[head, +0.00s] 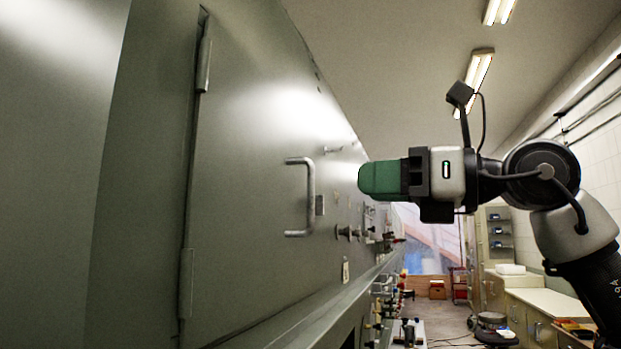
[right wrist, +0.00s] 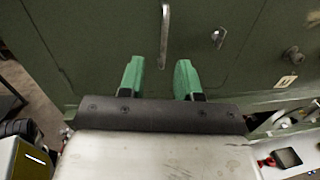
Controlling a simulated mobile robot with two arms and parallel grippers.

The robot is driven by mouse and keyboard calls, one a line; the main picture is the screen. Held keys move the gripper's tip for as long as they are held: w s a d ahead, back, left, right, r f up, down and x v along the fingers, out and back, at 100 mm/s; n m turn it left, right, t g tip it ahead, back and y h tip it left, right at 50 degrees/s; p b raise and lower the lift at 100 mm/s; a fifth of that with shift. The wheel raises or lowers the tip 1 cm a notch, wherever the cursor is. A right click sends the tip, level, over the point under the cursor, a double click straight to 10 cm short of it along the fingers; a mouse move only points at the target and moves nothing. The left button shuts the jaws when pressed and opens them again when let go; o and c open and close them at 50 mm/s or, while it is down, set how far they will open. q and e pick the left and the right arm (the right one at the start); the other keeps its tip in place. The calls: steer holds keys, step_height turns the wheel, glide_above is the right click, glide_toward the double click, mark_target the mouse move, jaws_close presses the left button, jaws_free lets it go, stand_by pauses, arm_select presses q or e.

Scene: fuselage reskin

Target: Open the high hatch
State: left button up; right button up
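The high hatch (head: 240,170) is a large grey-green metal door in the left half of the head view. It looks closed, with hinges along its left edge. Its metal bar handle (head: 309,198) is upright near the right side of the door. My right gripper (head: 366,178), with green fingers, is to the right of the handle and apart from it. In the right wrist view the two fingers (right wrist: 157,78) are spread with nothing between them, and the handle (right wrist: 165,35) lies ahead of them. My left gripper is not in view.
Several knobs and fittings (head: 350,232) stick out of the panel right of the handle. A ledge (head: 330,305) runs below the hatch. A counter (head: 550,302) with cabinets stands at the right, and an open aisle (head: 440,318) lies between.

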mark_target(313, 179)
steer(key=shift+t+h, duration=0.5)
steer(key=shift+r+p+x, duration=0.2)
steer(key=shift+p+x, duration=0.6)
steer(key=shift+x, duration=0.85)
steer(key=shift+r+p+x, duration=0.2)
steer(key=shift+p+x, duration=0.65)
steer(key=shift+x, duration=0.8)
steer(key=shift+r+p+x, duration=0.2)
steer(key=shift+p+x, duration=0.6)
steer(key=shift+x, duration=0.85)
steer(key=shift+c, duration=0.4)
jaws_close()
